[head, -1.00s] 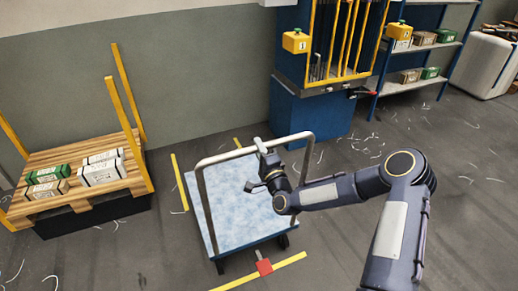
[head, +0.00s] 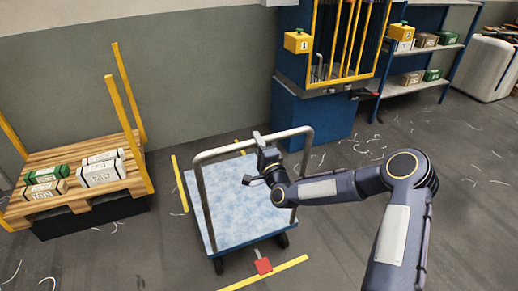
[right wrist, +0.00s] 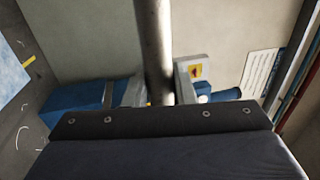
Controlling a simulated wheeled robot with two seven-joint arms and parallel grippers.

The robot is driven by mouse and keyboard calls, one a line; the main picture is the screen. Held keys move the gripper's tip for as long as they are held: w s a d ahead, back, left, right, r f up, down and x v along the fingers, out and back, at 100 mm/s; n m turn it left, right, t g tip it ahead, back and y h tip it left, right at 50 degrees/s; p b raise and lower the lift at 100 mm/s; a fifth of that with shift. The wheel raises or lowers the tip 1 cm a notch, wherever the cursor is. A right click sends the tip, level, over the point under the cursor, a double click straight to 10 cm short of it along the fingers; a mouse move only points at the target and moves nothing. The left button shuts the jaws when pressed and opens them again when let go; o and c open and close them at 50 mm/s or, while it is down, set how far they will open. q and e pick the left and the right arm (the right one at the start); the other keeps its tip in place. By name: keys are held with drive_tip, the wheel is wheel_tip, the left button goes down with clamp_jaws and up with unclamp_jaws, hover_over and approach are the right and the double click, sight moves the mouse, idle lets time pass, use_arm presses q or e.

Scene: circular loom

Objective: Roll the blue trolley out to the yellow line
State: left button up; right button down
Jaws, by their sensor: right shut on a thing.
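The blue trolley (head: 235,215) stands on the floor in the middle of the head view, with a pale blue speckled deck and a grey tubular push handle (head: 203,200) on its near side. My right gripper (head: 260,140) is shut on the handle's top bar; the right wrist view shows the grey bar (right wrist: 153,45) between its two fingers. A yellow line (head: 287,270) lies on the floor just in front of the trolley's near edge. A red pedal (head: 263,266) sticks out from that edge and overlaps the line in the picture. My left gripper is out of view.
A wooden pallet (head: 90,195) with boxes and yellow posts stands at the left. A blue machine (head: 315,120) with yellow bars is behind the trolley, and shelves (head: 425,50) stand at the back right. Yellow floor marks (head: 179,185) flank the trolley. Pale scraps litter the floor.

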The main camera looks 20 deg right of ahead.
drive_tip(key=c, duration=1.2)
unclamp_jaws()
drive_tip(key=shift+s, duration=0.1)
drive_tip(key=shift+c, duration=0.2)
drive_tip(key=b+v, duration=0.1)
drive_tip(key=v, duration=0.6)
drive_tip(key=shift+s, duration=0.4)
drive_tip(key=shift+f, duration=0.15)
